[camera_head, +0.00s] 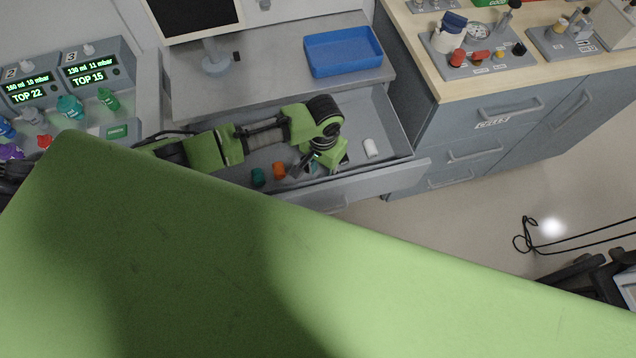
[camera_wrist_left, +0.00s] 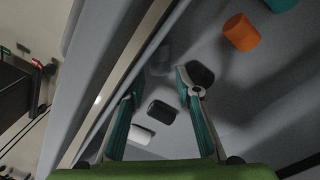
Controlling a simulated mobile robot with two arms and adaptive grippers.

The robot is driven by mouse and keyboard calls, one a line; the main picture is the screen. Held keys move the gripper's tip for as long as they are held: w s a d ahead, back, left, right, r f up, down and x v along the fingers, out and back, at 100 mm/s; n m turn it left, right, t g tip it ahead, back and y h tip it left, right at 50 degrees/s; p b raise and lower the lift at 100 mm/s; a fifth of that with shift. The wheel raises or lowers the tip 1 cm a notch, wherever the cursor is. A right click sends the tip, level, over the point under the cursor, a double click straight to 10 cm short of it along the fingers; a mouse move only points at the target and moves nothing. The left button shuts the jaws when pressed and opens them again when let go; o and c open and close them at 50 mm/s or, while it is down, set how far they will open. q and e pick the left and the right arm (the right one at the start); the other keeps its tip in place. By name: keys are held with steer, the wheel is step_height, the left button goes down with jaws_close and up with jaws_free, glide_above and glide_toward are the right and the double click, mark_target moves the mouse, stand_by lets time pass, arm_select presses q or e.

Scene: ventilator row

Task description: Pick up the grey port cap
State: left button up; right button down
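An open drawer (camera_head: 395,135) holds several small caps. A faint grey shape that looks like the grey port cap (camera_wrist_left: 160,60) lies by the drawer's front wall in the left wrist view; I cannot make it out in the head view. My left gripper (camera_head: 308,168) points down into the drawer. In the left wrist view its teal fingers (camera_wrist_left: 160,90) are spread apart, with nothing held. The grey shape appears just beyond the fingertips, between their lines. A small black object (camera_wrist_left: 162,111) shows between the fingers. My right gripper is not in view.
An orange cap (camera_head: 279,170) and a teal cap (camera_head: 258,176) lie left of the gripper. A white cylinder (camera_head: 371,147) lies to its right. The drawer's front wall (camera_head: 350,185) is close. A blue tray (camera_head: 343,52) sits on the counter above.

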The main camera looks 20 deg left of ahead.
mark_target(322, 176)
arm_select(q)
step_height(322, 176, down, 4)
steer(key=shift+r, duration=0.15)
steer(key=c, duration=0.6)
steer(key=shift+w+r, duration=0.1)
